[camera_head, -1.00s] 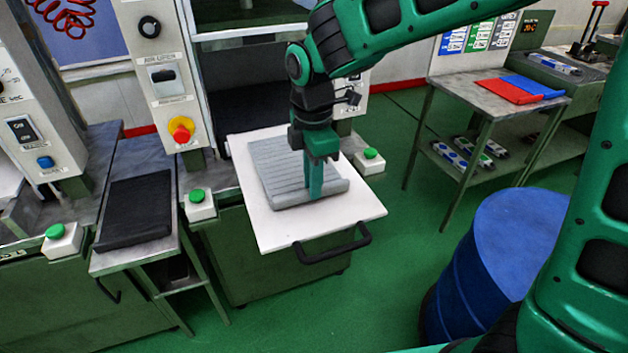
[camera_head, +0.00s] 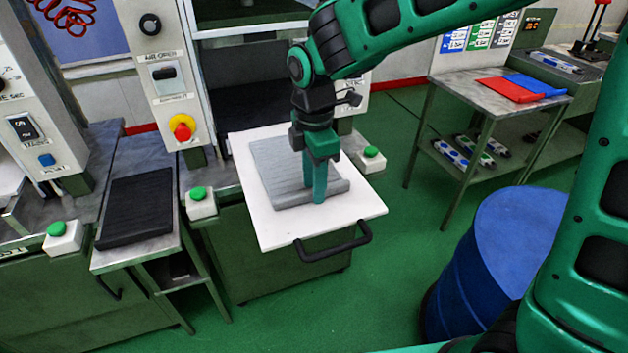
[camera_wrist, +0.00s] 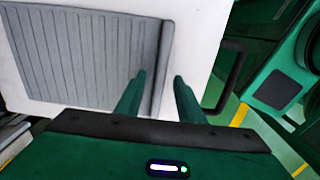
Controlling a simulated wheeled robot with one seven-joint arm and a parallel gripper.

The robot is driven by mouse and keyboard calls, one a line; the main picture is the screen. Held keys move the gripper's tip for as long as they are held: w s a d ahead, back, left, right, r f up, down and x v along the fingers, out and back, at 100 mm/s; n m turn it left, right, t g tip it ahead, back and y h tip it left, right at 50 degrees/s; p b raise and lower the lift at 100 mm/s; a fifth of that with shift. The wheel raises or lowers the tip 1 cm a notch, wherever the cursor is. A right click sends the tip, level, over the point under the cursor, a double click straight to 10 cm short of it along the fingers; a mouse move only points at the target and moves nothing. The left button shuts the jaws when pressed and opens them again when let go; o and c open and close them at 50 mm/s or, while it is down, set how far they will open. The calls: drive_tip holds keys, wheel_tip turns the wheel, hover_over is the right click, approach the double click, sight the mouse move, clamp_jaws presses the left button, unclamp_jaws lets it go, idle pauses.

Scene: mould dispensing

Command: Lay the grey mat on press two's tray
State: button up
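The grey ribbed mat (camera_head: 282,178) lies on the white pulled-out tray (camera_head: 272,236) of the middle press. The mat looks mostly flat, with a smooth strip along its front edge. My gripper (camera_head: 319,201) points down at that front edge. In the wrist view, the two fingertips of my gripper (camera_wrist: 158,76) stand apart, with a gap between them. The smooth edge of the mat (camera_wrist: 85,55) shows in the gap, with white tray (camera_wrist: 200,40) to its right. Whether the fingertips touch the mat cannot be told.
A black handle (camera_head: 333,246) sticks out from the tray's front. Green-button boxes (camera_head: 200,205) flank the tray. A dark mat (camera_head: 137,207) lies on a side table at left. A blue drum (camera_head: 500,260) stands at front right. A table with red and blue sheets (camera_head: 507,90) is behind it.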

wheel_tip(320, 180, up, 10)
drive_tip(key=s+d+m, duration=0.2)
drive_tip(key=d+m, duration=0.6)
drive_tip(key=d, duration=0.7)
drive_tip(key=s+d+f+m, duration=0.3)
drive_tip(key=s+d+m, duration=0.6)
drive_tip(key=s+d, duration=0.1)
drive_tip(key=s+d+f+m, duration=0.4)
drive_tip(key=s+d+m, duration=0.6)
drive_tip(key=shift+s+d+f+m, duration=0.2)
drive_tip(key=shift+d+f+m, duration=0.1)
drive_tip(key=shift+d, duration=0.1)
